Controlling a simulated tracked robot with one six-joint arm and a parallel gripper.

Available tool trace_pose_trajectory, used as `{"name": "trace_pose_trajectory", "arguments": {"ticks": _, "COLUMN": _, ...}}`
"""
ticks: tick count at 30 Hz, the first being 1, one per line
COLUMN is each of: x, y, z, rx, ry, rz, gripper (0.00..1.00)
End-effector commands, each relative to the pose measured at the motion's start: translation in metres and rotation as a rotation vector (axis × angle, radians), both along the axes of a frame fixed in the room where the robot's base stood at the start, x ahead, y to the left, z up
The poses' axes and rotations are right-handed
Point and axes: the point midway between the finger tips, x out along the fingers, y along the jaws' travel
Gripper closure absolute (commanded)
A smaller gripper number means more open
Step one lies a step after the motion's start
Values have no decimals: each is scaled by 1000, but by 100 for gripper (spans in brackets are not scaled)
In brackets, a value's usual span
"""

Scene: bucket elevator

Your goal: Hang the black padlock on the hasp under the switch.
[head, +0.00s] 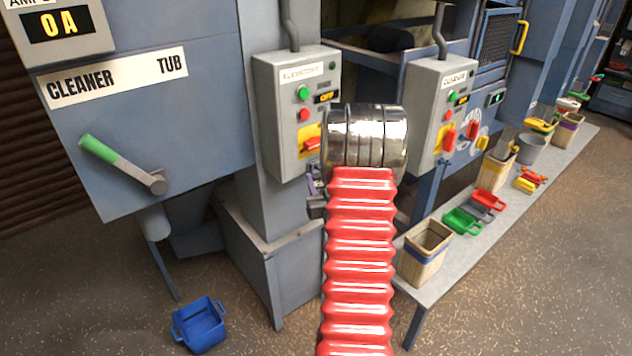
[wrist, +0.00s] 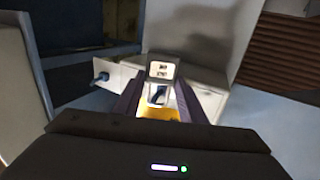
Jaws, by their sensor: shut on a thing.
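In the head view the near switch box (head: 274,110) carries a red switch handle (head: 311,145) on a yellow plate. My red arm covers its lower right edge, and I cannot make out the hasp. My gripper shows only as a purple and grey bit left of the arm, just below that box. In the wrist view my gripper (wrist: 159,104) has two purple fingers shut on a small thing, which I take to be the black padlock. A yellow part and a pale frame show between the fingers. Its black body is not clear.
A second switch box (head: 431,112) stands to the right, with red and yellow pieces on it. A long bench (head: 455,262) holds bins and coloured tubs. A blue tub (head: 200,325) is on the floor. A cabinet with a green-handled lever (head: 120,163) stands left.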

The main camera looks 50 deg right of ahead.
Motion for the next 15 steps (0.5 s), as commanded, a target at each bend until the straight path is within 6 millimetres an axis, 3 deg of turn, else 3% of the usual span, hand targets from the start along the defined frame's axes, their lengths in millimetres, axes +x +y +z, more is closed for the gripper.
{"name": "trace_pose_trajectory", "arguments": {"ticks": 15, "x": 0, "y": 0, "z": -8, "rx": -1, "ry": -1, "rz": 0, "gripper": 87}}
